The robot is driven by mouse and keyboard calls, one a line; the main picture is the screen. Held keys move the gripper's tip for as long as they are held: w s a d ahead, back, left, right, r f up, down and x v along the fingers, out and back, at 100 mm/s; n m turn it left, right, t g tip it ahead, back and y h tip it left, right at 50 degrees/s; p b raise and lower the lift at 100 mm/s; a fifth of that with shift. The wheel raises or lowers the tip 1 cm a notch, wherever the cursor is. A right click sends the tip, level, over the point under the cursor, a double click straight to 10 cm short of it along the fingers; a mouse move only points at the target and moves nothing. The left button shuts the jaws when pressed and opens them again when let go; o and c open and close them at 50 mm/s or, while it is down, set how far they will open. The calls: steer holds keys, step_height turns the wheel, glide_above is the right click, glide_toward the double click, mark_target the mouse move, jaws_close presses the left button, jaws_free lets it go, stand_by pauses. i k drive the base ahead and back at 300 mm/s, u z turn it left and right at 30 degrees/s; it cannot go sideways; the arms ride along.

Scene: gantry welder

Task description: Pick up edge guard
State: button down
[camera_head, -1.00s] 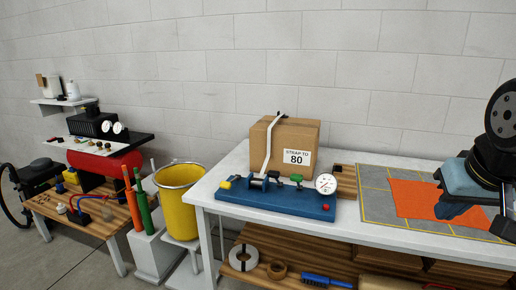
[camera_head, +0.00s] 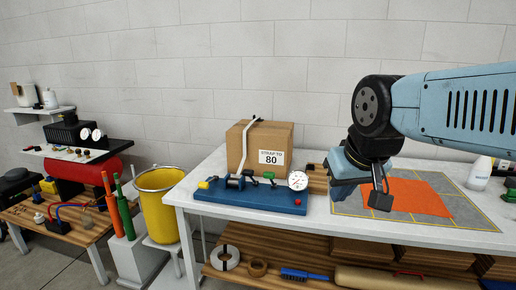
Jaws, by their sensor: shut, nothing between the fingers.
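My gripper (camera_head: 380,200) hangs over the left part of the orange sheet, in front of the wall, with its dark fingers pointing down. It is shut and empty. I cannot clearly tell which thing is the edge guard. A cardboard box (camera_head: 237,148) marked "STRAP TO 80" stands on the white table, left of my gripper. A white strap (camera_head: 245,150) runs over it, with a small dark piece (camera_head: 257,119) at its top edge. A wooden piece (camera_head: 317,177) lies right of the box, partly hidden by my arm.
A blue strapping fixture (camera_head: 250,203) with a dial gauge (camera_head: 298,180) stands before the box. An orange sheet (camera_head: 420,198) lies on a grey mat (camera_head: 470,212). A white bottle (camera_head: 479,173) is at right. A yellow bucket (camera_head: 161,205) stands left of the table.

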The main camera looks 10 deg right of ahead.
mark_target(311, 167)
steer(key=z, duration=0.1)
steer(key=k, duration=0.45)
steer(key=u, duration=0.35)
steer(key=i, duration=1.85)
steer(key=z, duration=0.65)
